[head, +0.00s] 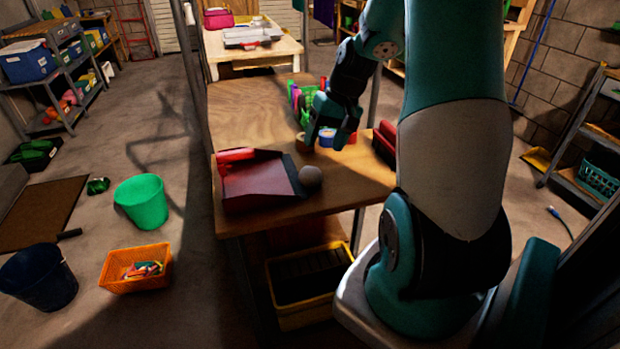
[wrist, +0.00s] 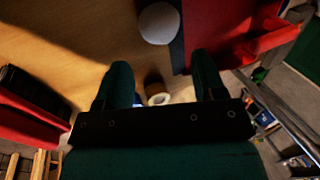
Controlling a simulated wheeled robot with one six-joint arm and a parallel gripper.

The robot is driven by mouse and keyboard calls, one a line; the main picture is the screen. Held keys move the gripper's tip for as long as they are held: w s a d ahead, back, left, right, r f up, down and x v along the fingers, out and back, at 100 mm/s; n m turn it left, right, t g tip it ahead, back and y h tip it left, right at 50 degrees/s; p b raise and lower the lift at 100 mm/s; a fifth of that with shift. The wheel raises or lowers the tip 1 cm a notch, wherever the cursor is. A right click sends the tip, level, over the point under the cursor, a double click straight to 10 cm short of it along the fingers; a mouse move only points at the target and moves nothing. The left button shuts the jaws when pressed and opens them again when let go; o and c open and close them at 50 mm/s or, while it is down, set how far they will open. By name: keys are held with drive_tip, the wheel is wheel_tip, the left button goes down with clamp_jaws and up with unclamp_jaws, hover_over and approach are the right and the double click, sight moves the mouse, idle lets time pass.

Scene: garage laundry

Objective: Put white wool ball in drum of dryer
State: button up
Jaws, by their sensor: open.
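A pale grey-white ball (head: 310,178), the likely wool ball, rests on the wooden table (head: 245,112), touching or very close to the edge of a red dustpan-like tray. It also shows in the wrist view (wrist: 159,23), beyond the fingertips and between their lines. My gripper (head: 328,143) is above the table, behind the ball and apart from it. In the wrist view its two fingers (wrist: 162,80) are spread with nothing held between them. No dryer or drum can be made out in either view.
The red tray (head: 255,185) lies left of the ball. Colourful bottles (head: 303,97) and a small blue-rimmed roll or cup (head: 327,137) stand near my gripper. A dark red object (head: 385,140) is at the table's right edge. A green bucket (head: 143,200) and orange basket (head: 135,268) are on the floor.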

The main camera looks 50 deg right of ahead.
sight(314, 169)
drive_tip(key=x, duration=0.9)
drive_tip(key=shift+f, duration=0.15)
drive_tip(key=c, duration=0.8)
drive_tip(key=shift+o, duration=0.2)
wheel_tip(314, 169, up, 28)
drive_tip(key=p, duration=0.3)
